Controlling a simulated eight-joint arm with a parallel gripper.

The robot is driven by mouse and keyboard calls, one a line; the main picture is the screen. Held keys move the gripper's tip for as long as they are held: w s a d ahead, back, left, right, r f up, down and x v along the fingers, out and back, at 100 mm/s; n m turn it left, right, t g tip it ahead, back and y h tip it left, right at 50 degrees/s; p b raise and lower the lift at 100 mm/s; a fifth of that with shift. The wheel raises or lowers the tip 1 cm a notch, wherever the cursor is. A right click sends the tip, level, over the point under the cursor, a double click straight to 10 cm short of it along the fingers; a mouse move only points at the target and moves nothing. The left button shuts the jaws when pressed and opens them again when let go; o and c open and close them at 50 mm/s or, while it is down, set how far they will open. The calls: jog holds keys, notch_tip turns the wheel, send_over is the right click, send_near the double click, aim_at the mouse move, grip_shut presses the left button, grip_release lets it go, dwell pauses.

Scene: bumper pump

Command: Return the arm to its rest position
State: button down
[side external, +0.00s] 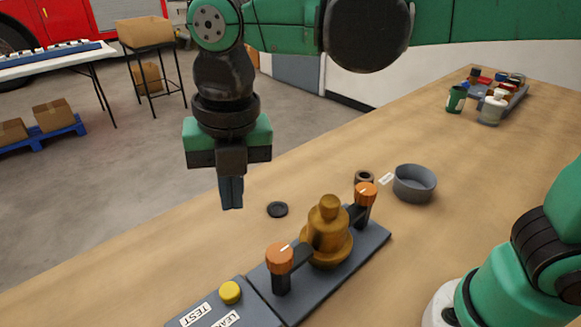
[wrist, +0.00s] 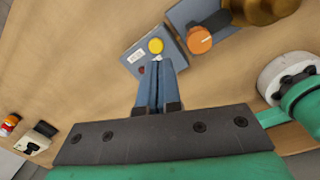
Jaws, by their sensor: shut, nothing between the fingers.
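My gripper (side external: 231,192) hangs pointing down above the wooden table, to the left of the pump fixture. Its two blue-grey fingers are together with nothing between them. In the wrist view the closed fingertips (wrist: 161,64) appear over the lower part of the test box. The brass pump body (side external: 327,235) stands upright on a dark grey plate (side external: 370,242) between two orange-knobbed valves, the near one (side external: 279,258) and the far one (side external: 366,194). The test box (side external: 212,309) with a yellow button (side external: 230,292) adjoins the plate's near end.
A black disc (side external: 277,209) lies behind the fixture. A small dark ring (side external: 364,177) and a grey round bowl (side external: 414,183) stand beyond it. A tray (side external: 516,97) with bottles and a green cup (side external: 456,99) sit at the far right. Bare table (side external: 120,273) lies left of the fixture.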

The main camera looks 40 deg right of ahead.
jog(key=d+f+m+t, duration=0.1)
jog(key=d+m, duration=0.3)
jog(key=m, duration=0.3)
jog(key=d+m+t, duration=0.2)
jog(key=d+m, duration=0.3)
jog(key=m, duration=0.2)
jog(key=d+f+m+t, duration=0.1)
jog(key=d+m, duration=0.3)
jog(key=m, duration=0.3)
jog(key=shift+s+d+f+t, duration=0.1)
jog(key=shift+d+f+t, duration=0.2)
jog(key=shift+s+d+f+m+t+h, duration=0.1)
jog(key=shift+s+d+f+m+t, duration=0.2)
jog(key=shift+d+m, duration=0.9)
jog(key=shift+s+d+f+m+t+h, duration=0.15)
jog(key=shift+d+f+m+t, duration=0.2)
jog(key=shift+m, duration=1.7)
jog(key=shift+s+d+f+m+t+h, duration=0.1)
jog(key=shift+s+d+f+m+t, duration=0.2)
jog(key=shift+d+m, duration=0.9)
